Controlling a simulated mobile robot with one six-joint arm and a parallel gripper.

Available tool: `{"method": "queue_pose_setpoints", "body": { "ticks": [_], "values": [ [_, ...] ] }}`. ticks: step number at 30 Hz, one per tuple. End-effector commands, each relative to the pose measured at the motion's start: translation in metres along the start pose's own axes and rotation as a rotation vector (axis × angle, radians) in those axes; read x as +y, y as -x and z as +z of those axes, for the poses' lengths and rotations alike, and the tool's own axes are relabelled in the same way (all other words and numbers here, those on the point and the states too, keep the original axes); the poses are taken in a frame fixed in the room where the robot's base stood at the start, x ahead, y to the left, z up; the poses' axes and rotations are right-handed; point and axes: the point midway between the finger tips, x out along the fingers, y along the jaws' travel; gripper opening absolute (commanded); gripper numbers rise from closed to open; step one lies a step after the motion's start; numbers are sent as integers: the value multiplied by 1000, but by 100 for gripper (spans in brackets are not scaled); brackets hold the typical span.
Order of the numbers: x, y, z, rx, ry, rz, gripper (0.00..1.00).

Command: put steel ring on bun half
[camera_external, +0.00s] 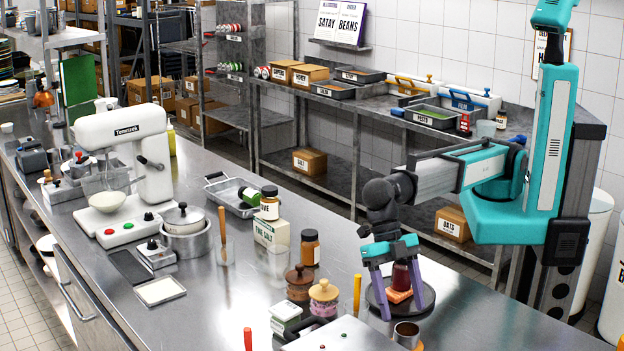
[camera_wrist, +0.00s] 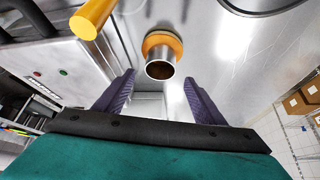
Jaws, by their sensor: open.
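The steel ring (camera_wrist: 160,70) is a short, open metal cylinder, seen from its open end in the wrist view. It stands upright on an orange-brown round piece (camera_wrist: 176,42), which looks like the bun half. In the external view the ring (camera_external: 407,332) is near the bottom edge, with a bit of orange below it. My gripper (camera_external: 402,312) has its purple fingers apart, pointing down, with nothing held. The ring lies in front of the gap between the fingers in the wrist view (camera_wrist: 159,78), and I see no contact.
A dark round plate (camera_external: 376,306) with an orange block (camera_external: 398,295) and a dark red jar (camera_external: 401,275) is behind my fingers. A yellow handle (camera_wrist: 92,18) stands near the ring. A panel with red and green buttons is left.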

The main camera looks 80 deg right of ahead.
Motion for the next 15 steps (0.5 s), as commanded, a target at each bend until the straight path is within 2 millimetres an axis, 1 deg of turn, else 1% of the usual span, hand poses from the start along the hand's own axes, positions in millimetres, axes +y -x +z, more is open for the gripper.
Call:
{"method": "queue_pose_setpoints", "body": {
  "ticks": [3, 9, 15],
  "values": [
    [1, 15, 0, 1, 0, 2, 64],
    [1, 38, 0, 1, 0, 1, 64],
    [0, 53, 0, 1, 0, 1, 64]
  ]
}}
